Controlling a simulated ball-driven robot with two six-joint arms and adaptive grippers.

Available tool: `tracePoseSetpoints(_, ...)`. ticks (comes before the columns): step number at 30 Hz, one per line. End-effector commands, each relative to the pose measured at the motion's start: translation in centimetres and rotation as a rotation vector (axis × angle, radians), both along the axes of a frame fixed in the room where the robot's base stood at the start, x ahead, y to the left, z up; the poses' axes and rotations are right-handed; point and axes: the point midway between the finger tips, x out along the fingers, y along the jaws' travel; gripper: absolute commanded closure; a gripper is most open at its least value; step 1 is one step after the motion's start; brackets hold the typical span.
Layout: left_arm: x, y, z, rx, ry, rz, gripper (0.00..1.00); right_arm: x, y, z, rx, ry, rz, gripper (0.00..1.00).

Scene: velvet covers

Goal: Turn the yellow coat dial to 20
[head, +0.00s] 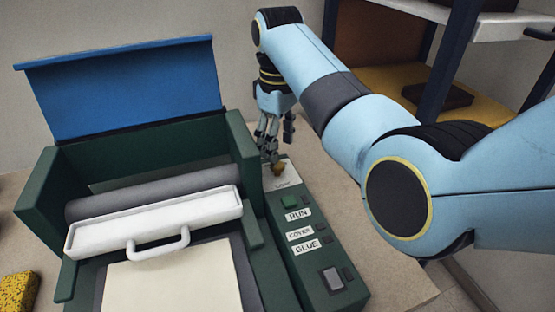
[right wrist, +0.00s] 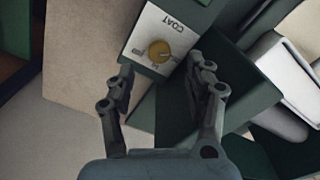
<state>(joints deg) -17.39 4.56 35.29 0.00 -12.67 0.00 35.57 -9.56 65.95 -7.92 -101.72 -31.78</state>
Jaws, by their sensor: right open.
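The yellow coat dial (head: 279,168) is a small round knob on a pale plate at the far end of the green control panel (head: 318,268). It also shows in the right wrist view (right wrist: 159,51), on the white plate (right wrist: 150,27) lettered COAT. The scale marks around it are too small and blurred to read for sure. My right gripper (head: 274,150) points down over the dial. In the right wrist view its open fingers (right wrist: 158,72) stand on either side of the dial's near edge, apart from it. My left gripper is out of view.
The panel also carries RUN, COVER and GLUE labels with buttons. A green machine with a raised blue lid (head: 125,90), grey roller (head: 150,190) and white handled bar (head: 160,222) stands left. A yellow sponge (head: 18,291) lies at far left. A shelf stands behind right.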

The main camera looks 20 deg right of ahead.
Motion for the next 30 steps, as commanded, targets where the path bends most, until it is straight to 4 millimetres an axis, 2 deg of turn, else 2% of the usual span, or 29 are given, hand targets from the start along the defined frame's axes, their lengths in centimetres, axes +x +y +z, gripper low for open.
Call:
tracePoseSetpoints(3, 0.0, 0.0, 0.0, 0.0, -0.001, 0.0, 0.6, -0.1, -0.1, -2.5, -0.002, 0.004, 0.0, 0.47)
tracePoseSetpoints(9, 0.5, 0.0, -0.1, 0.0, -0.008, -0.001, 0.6, 0.0, -0.1, -5.2, -0.001, 0.002, 0.0, 0.47)
tracePoseSetpoints(13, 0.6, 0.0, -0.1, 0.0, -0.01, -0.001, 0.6, 0.0, 0.0, -5.9, -0.001, 0.001, -0.001, 0.47)
tracePoseSetpoints(21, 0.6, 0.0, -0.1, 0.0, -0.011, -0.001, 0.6, 0.0, 0.0, -6.0, -0.001, -0.001, -0.001, 0.48)
tracePoseSetpoints(30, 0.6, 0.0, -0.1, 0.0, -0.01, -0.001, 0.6, 0.0, 0.0, -5.9, 0.0, 0.0, -0.001, 0.87)
